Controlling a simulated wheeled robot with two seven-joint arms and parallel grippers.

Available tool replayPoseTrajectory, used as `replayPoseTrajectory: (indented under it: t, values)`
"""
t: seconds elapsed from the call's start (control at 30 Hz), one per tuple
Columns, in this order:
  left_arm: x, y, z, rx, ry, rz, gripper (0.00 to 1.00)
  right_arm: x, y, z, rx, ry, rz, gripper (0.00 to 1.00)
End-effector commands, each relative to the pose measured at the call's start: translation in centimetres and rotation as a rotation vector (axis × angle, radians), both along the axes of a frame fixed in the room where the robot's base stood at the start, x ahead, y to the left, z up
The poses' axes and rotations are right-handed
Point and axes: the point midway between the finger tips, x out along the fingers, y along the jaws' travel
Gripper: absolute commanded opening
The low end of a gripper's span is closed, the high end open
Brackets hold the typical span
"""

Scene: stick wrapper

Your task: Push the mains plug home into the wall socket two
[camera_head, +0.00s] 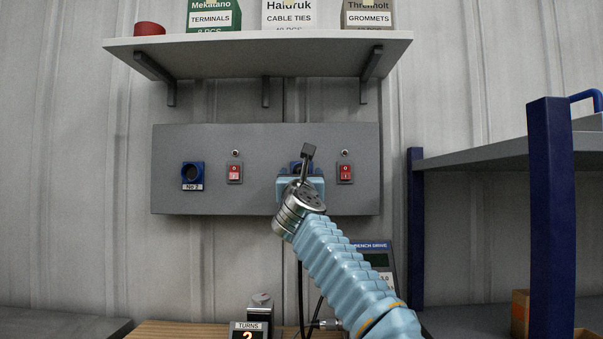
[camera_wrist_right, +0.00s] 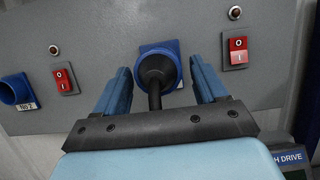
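The mains plug (camera_wrist_right: 157,72), a black round body with a cable running down from it, sits at the right-hand blue socket (camera_wrist_right: 172,48) on the grey panel. I cannot tell how deep it is in. My right gripper (camera_wrist_right: 159,66) is open, with one finger on each side of the plug and a visible gap to both. In the head view my right gripper (camera_head: 301,182) covers most of that socket, and any label there is hidden. The blue socket labelled No 2 (camera_head: 192,175) is at the left of the panel and looks empty. My left gripper is not in view.
Red rocker switches stand beside the sockets, one (camera_head: 234,173) left of my gripper and one (camera_head: 345,172) right of it. A shelf (camera_head: 262,56) with boxes hangs above the panel (camera_head: 220,202). A blue-posted rack (camera_head: 549,220) stands at right. A black cable (camera_head: 301,290) hangs below.

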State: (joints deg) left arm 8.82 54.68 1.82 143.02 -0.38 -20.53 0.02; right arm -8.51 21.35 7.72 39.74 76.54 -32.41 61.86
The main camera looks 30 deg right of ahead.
Motion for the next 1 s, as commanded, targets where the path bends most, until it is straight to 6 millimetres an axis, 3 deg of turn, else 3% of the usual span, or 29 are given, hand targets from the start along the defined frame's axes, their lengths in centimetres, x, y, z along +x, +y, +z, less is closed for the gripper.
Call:
replayPoseTrajectory:
  t: [0.03, 0.37, 1.0]
  values:
    - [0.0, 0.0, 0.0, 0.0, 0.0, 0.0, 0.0, 0.0, 0.0, 0.0, 0.0, 0.0, 0.0, 0.65]
    - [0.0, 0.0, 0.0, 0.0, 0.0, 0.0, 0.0, 0.0, 0.0, 0.0, -0.001, -0.001, 0.0, 0.16]
    - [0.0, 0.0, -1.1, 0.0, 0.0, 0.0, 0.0, -1.4, 1.0, -0.1, 0.0, -0.001, 0.002, 0.16]
